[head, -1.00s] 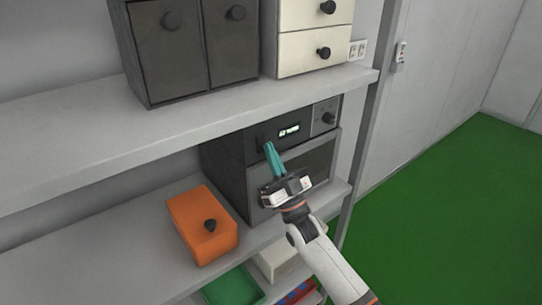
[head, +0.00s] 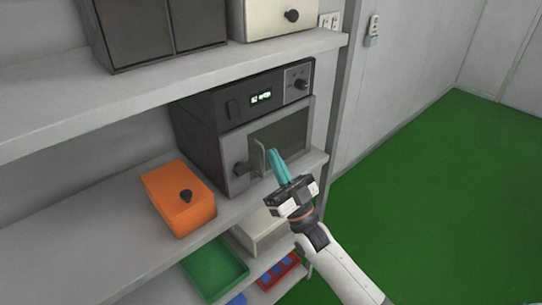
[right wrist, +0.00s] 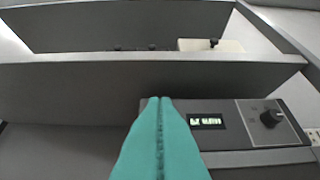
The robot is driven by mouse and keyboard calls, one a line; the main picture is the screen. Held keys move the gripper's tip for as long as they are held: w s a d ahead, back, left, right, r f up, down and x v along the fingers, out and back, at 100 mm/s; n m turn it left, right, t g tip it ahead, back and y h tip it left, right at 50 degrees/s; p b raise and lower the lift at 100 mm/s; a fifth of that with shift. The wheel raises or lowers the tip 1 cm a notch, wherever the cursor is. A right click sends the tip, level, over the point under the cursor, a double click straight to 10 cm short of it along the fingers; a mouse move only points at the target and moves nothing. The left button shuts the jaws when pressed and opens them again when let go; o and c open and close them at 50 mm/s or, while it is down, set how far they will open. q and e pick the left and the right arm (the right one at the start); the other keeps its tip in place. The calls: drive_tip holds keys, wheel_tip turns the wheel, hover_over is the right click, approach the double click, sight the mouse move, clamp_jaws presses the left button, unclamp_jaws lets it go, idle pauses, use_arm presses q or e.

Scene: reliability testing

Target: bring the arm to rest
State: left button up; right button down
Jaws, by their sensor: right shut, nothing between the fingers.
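My right gripper (head: 273,153) is shut, with its teal fingers together and nothing between them. In the head view it is in front of the oven-like device (head: 222,145), near the handle on its door. I cannot tell whether the fingertips touch the handle. In the right wrist view the shut fingers (right wrist: 160,105) point toward the device's front panel, with its lit display (right wrist: 206,121) and black knob (right wrist: 270,118) to their right. My left gripper is not in view.
The device stands on a grey shelf (head: 110,250) beside an orange box (head: 178,200) with a black knob. A green tray (head: 213,268) and a red bin (head: 281,270) are lower down. An upper shelf (head: 150,95) runs above. Open green floor (head: 430,220) lies at right.

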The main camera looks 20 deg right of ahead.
idle(0.4)
wheel_tip(320, 180, down, 22)
drive_tip(key=w+r+m+g+h, duration=0.1)
drive_tip(key=w+m+g+h, duration=0.15)
drive_tip(key=g+h, duration=0.3)
drive_tip(key=s+d+f+g+h, duration=0.1)
drive_tip(key=s+f+g, duration=0.3)
drive_tip(key=f, duration=0.8)
drive_tip(key=s+d+f+g+h, duration=0.1)
drive_tip(key=s+f+g, duration=0.35)
drive_tip(key=f, duration=0.75)
drive_tip(key=s+f+g+h, duration=0.1)
drive_tip(key=s+f+g, duration=0.3)
drive_tip(key=s+f, duration=0.95)
drive_tip(key=s+f+g, duration=0.3)
drive_tip(key=s+f, duration=0.1)
drive_tip(key=s, duration=0.8)
drive_tip(key=s+d+f+g+h, duration=0.1)
drive_tip(key=s+f+g, duration=0.3)
drive_tip(key=s, duration=0.9)
drive_tip(key=shift+d+f+n, duration=0.2)
drive_tip(key=shift+f+n, duration=0.05)
drive_tip(key=shift+n, duration=0.2)
